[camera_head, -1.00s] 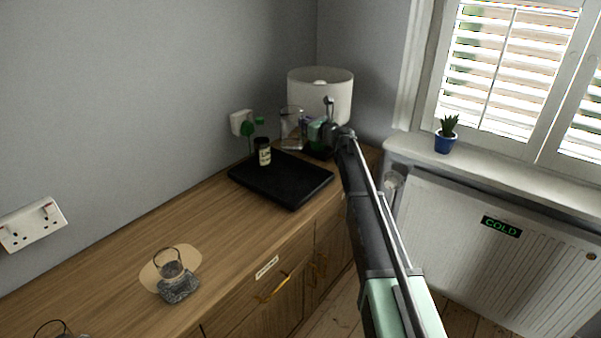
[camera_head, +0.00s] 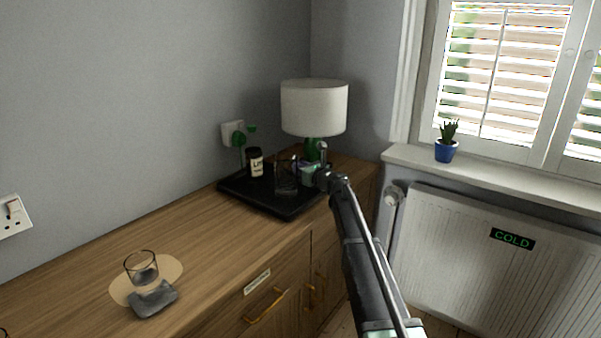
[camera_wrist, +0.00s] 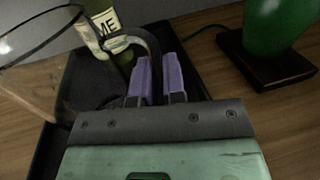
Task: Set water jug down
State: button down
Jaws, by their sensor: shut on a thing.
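The clear glass water jug (camera_head: 287,178) is upright over the black tray (camera_head: 268,207) at the far end of the wooden sideboard. Its base looks at or very near the tray surface; I cannot tell whether it touches. My gripper (camera_head: 309,176) is on the jug's right side. In the wrist view, the purple fingers of my gripper (camera_wrist: 160,75) are shut on the jug's dark curved handle (camera_wrist: 136,41). The jug's rim (camera_wrist: 40,34) arcs across the upper left there. The tray also shows below and behind the jug in the wrist view (camera_wrist: 88,82).
A labelled jar (camera_head: 255,163) stands on the tray, left of the jug. A lamp with a white shade (camera_head: 314,107) and green base stands behind. A glass (camera_head: 142,268) and a grey cloth-like item (camera_head: 153,299) are at the near left. The sideboard between is clear.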

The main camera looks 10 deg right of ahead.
jog(key=shift+f, duration=0.15)
jog(key=c, duration=1.2)
grip_release()
jog(key=shift+s+r, duration=0.1)
jog(key=shift+r, duration=0.2)
jog(key=v, duration=1.1)
jog(key=shift+s+d+f, duration=0.1)
jog(key=shift+s+d, duration=0.05)
jog(key=shift+s, duration=0.25)
